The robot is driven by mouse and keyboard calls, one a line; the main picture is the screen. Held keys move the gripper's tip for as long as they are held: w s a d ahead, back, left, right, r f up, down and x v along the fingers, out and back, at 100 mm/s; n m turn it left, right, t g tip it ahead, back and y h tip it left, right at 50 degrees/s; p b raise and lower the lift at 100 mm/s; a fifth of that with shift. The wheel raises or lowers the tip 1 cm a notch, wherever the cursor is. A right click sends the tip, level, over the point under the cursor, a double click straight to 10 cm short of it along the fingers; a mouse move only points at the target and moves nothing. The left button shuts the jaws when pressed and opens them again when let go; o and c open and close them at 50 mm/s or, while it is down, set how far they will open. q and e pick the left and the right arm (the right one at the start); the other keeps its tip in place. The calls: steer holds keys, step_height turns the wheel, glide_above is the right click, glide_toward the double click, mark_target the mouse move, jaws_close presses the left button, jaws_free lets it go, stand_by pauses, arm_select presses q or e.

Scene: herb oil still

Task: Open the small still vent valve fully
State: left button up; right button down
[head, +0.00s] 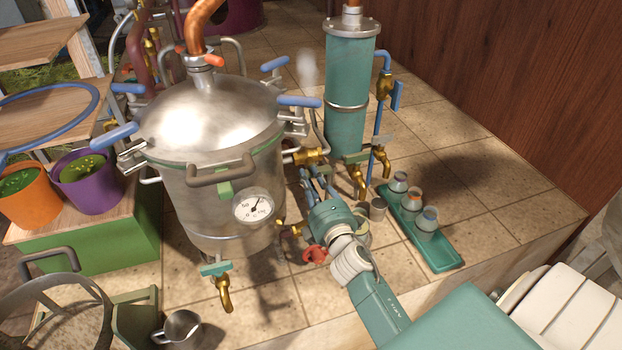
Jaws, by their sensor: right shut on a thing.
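The small still (215,125) is a steel pot with a domed lid, blue-handled clamps and a round gauge (253,207). A brass valve (308,157) sits on the pipe at its right side. My right gripper (312,176) reaches up from the lower right, with its blue fingers just below this valve. It is shut, apparently on the valve's handle; the fingers and valve body largely hide the grip. How far the valve is turned cannot be told. A faint white puff (307,68) hangs above and behind. My left gripper is not in view.
A teal condenser column (348,90) with brass taps stands right of the still. A teal tray (446,262) with small jars lies further right. A red handle (315,254) is close beside my right wrist. A metal jug (180,328) stands at the front left.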

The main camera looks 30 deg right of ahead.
steer(key=shift+f+n, duration=0.1)
steer(key=shift+n, duration=0.2)
steer(key=c, duration=1.6)
jaws_free()
steer(key=shift+s, duration=0.1)
steer(key=v, duration=1.2)
